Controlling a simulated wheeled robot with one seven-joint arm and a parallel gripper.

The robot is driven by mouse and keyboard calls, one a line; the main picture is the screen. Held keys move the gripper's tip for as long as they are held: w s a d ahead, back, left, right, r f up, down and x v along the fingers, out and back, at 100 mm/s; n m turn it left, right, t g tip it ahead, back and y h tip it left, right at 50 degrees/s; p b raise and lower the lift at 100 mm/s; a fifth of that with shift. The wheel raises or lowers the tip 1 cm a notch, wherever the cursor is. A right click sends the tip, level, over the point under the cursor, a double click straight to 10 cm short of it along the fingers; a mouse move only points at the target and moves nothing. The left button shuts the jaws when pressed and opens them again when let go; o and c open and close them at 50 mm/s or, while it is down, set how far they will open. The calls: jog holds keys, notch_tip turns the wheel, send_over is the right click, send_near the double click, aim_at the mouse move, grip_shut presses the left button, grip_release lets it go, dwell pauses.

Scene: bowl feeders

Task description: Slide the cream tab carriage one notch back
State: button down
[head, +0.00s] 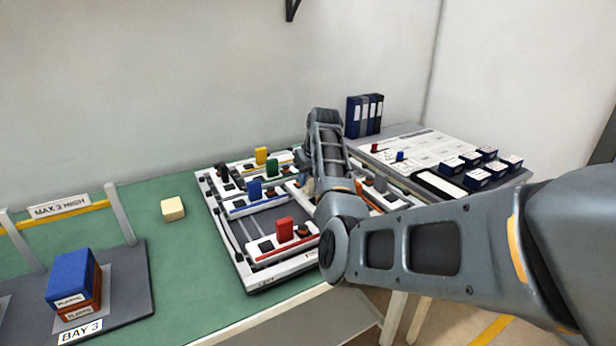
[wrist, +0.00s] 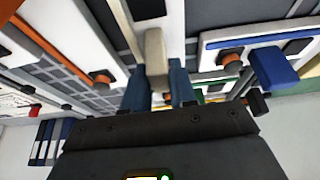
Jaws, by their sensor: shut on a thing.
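The cream tab (wrist: 155,50) stands up from its white carriage (wrist: 176,22) in the wrist view. My gripper (wrist: 158,84) has its two blue-grey fingers on either side of the tab and is shut on it. The carriage sits on the board of slides (head: 243,268), which lies on the green table in the head view. My arm hides the cream carriage and most of my gripper in the head view. The notch positions of this carriage cannot be made out.
Carriages with red (head: 285,228), blue (head: 254,188), green (head: 272,167) and yellow (head: 261,154) tabs stand close by on the board. A loose cream block (head: 173,209) lies on the table at left.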

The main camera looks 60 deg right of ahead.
aim_at(313, 198)
jog(key=c, duration=1)
grip_release()
jog(key=v, duration=0.7)
jog(key=shift+s+r, duration=0.15)
jog(key=shift+r, duration=0.2)
jog(key=shift+a, duration=0.1)
